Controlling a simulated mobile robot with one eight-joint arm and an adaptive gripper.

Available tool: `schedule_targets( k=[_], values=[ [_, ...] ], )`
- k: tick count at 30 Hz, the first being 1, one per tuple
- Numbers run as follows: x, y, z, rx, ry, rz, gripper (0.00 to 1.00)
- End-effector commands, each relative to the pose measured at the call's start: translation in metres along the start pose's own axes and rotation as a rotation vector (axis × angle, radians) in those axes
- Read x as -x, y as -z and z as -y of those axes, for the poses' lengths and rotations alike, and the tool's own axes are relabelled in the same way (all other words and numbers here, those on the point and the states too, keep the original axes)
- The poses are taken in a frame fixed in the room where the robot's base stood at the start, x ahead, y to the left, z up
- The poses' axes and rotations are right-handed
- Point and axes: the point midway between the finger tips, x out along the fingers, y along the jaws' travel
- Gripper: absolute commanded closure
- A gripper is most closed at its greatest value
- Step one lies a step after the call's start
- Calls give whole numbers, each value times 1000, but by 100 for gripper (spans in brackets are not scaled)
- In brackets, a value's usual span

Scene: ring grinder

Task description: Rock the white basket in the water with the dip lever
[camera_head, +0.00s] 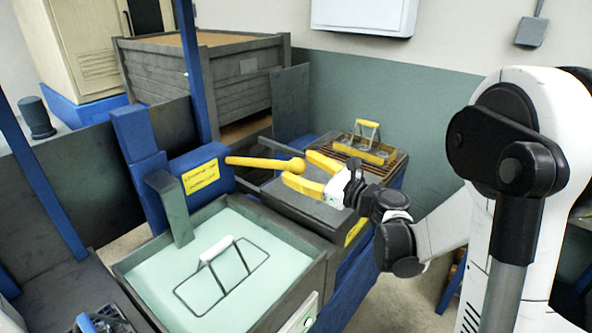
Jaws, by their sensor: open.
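The dip lever (262,163) is a yellow bar with a rounded knob at its right end. It sticks out to the right from a blue housing (201,172) with a yellow label. My gripper (296,168) has yellow fingers, which are open on either side of the knob; I cannot tell whether they touch it. The white basket (217,248) shows as a white handle and a dark wire frame in the pale green water (165,285) of a grey tank. How deep it sits is hard to tell.
A yellow basket (365,149) stands on a brown grate to the right of the lever. A large grey crate (195,85) stands behind. A grey upright plate (168,207) rises at the tank's back edge. A blue-handled item (88,323) lies at bottom left.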

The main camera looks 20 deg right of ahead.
Motion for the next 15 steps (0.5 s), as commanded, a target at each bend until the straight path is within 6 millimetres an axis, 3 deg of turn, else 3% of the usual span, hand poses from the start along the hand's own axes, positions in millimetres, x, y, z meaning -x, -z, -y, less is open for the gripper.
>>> schedule_targets(
  k=[4, 12, 13, 15],
  values=[
    [-11, 0, -1, 1, -1, 0, 37],
    [-12, 0, 0, 1, 0, 0, 37],
    [-12, 0, 0, 1, 0, 0, 42],
    [-12, 0, 0, 1, 0, 0, 63]
  ],
)
